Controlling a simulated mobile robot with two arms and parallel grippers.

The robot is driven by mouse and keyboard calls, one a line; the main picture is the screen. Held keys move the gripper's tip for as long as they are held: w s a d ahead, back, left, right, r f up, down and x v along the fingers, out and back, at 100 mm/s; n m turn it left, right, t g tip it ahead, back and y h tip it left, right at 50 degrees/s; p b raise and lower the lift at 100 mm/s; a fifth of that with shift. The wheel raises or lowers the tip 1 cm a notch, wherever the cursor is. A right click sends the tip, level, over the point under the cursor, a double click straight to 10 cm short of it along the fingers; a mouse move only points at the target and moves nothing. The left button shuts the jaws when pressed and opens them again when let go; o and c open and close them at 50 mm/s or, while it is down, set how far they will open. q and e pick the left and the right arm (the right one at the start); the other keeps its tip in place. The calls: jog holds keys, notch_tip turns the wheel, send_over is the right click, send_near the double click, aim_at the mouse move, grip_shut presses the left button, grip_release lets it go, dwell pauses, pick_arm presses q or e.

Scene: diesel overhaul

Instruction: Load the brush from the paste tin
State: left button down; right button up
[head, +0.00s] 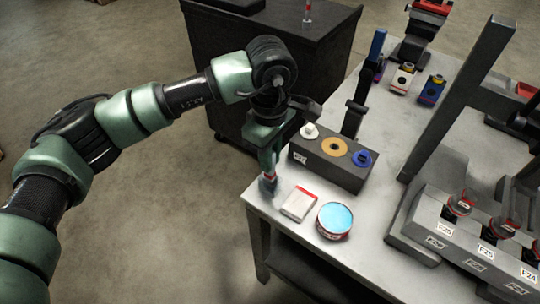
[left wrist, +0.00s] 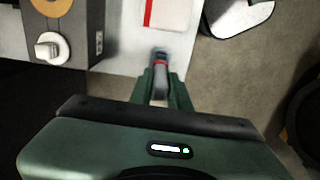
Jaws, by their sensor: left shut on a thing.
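My left gripper (head: 268,160) points down at the near left corner of the table, shut on a slim brush (head: 268,185) with a red band and a grey end. The brush's end shows between and beyond the fingers in the left wrist view (left wrist: 160,62). Whether it touches the table I cannot tell. The paste tin (head: 335,219), round and red-sided with light blue paste, stands open to the right, apart from the brush. My right gripper is not in view.
A white pad with a red edge (head: 299,205) lies between brush and tin. Behind stands a dark block (head: 330,170) with white, orange and blue pieces. A grey labelled rack (head: 440,225) stands to the right. Table edges run close on the left and front.

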pick_arm(q)
jog(key=shift+r+p, duration=0.95)
jog(key=shift+r, duration=2.3)
